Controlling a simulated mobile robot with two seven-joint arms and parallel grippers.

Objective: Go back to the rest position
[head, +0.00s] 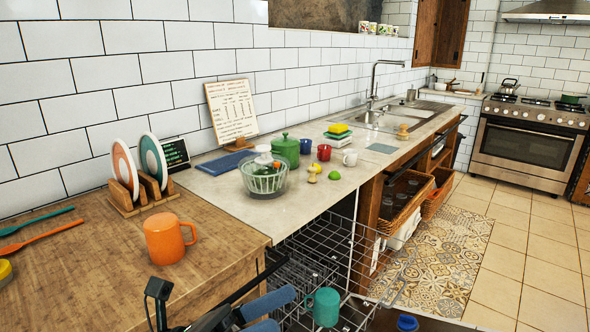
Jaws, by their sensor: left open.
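My left gripper (284,308) reaches in from the bottom edge with two blue-padded fingers. It is open, with nothing between the fingers. A teal mug (326,307) is just to the right of the fingertips, at the dishwasher rack (305,262); a small gap shows between them. My right gripper is not clearly in view.
A wooden counter (95,255) with an orange mug (168,238) and plates in a rack (140,195) lies left of my gripper. The stone counter (235,205) behind holds a glass bowl (264,178) and green pot (286,151). Tiled floor (520,260) is open at right.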

